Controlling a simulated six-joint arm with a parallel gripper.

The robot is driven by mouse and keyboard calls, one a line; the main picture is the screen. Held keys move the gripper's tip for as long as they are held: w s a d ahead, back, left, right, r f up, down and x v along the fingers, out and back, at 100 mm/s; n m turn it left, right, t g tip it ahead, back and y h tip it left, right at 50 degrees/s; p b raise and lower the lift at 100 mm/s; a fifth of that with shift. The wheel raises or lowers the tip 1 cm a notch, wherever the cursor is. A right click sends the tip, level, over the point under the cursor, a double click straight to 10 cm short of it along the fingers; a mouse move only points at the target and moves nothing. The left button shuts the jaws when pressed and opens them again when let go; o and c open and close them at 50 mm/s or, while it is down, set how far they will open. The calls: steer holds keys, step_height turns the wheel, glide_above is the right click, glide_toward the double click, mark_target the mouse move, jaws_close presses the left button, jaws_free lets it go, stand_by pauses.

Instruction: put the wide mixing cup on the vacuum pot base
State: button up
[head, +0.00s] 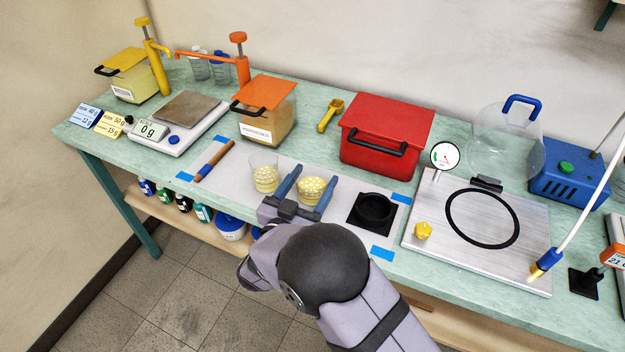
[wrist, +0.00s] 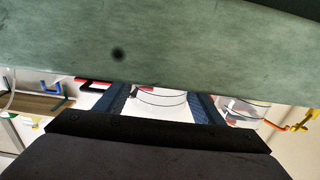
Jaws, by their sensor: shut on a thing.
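My gripper (head: 315,174), with two blue fingers, is shut on a clear cup (head: 311,188) with a yellow pattern. This looks like the wide mixing cup. In the wrist view the cup (wrist: 160,97) shows between the fingers, pale with thin dark lines. I cannot tell whether it is clear of the mat. The vacuum pot base (head: 420,237) is a metal plate at the right, with a black ring, a gauge and a yellow knob. Its ring area is empty.
A taller clear cup (head: 264,170) stands just left of my gripper. A black square holder (head: 376,210) lies between my gripper and the base. A red box (head: 388,125) and a clear dome with a blue handle (head: 505,140) stand behind.

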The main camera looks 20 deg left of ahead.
steer(key=shift+f, duration=0.1)
steer(key=shift+f, duration=0.1)
steer(key=o, duration=1.1)
steer(key=shift+o, duration=0.2)
steer(key=shift+r, duration=0.3)
steer(key=s+b, duration=0.2)
steer(key=s, duration=0.9)
steer(key=shift+s+f, duration=0.1)
steer(key=shift+f, duration=0.05)
steer(key=shift+o, duration=0.5)
steer(key=shift+s, duration=0.45)
